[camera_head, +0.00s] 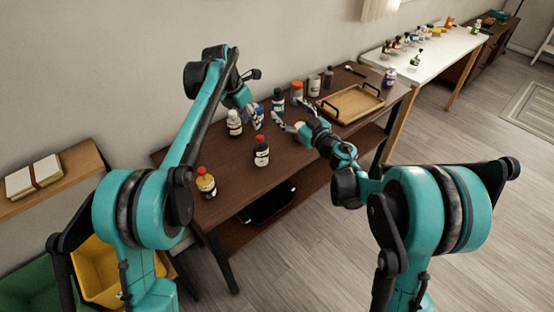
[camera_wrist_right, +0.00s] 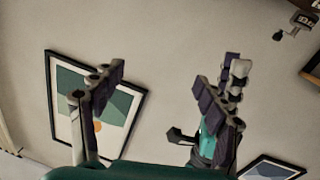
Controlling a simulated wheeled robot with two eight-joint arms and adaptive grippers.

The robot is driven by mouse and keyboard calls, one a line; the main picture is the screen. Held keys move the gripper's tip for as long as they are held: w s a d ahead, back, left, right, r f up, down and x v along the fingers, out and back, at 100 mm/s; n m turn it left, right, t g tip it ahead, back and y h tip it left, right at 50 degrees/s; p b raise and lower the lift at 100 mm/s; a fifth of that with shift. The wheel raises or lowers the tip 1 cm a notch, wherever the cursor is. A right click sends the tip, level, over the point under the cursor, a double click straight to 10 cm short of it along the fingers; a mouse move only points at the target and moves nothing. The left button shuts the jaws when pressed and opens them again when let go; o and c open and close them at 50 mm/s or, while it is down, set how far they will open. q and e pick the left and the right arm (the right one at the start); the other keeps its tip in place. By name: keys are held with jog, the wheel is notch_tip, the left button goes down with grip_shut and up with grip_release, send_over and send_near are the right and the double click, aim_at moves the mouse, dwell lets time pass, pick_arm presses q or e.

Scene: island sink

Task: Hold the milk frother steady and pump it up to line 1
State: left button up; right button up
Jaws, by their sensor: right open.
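I cannot make out the milk frother clearly. A small pale round thing (camera_head: 298,126) shows at my right gripper in the head view; I cannot tell what it is. My left gripper (camera_head: 253,116) points down over the middle of the table, close beside a white bottle with a dark label (camera_head: 234,124). Its fingers are too small to read.
A teal-capped bottle (camera_head: 278,99) and an orange-capped one (camera_head: 297,92) stand behind. A wooden tray (camera_head: 350,119) lies right. A white table (camera_head: 425,65) stands beyond.

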jog(key=a+f+n+g+y, duration=0.2)
jog(key=a+f+g, duration=0.15)
jog(key=f, duration=0.65)
jog(key=g, duration=0.4)
send_near(267, 157)
jog(key=shift+t, duration=0.25)
jog(key=x, duration=0.5)
jog(key=shift+a, duration=0.1)
jog(key=shift+a+f+h, duration=0.2)
jog(key=shift+f+h, duration=0.05)
jog(key=shift+h, duration=0.05)
jog(key=shift+x, duration=3.65)
jog(key=c, duration=1.3)
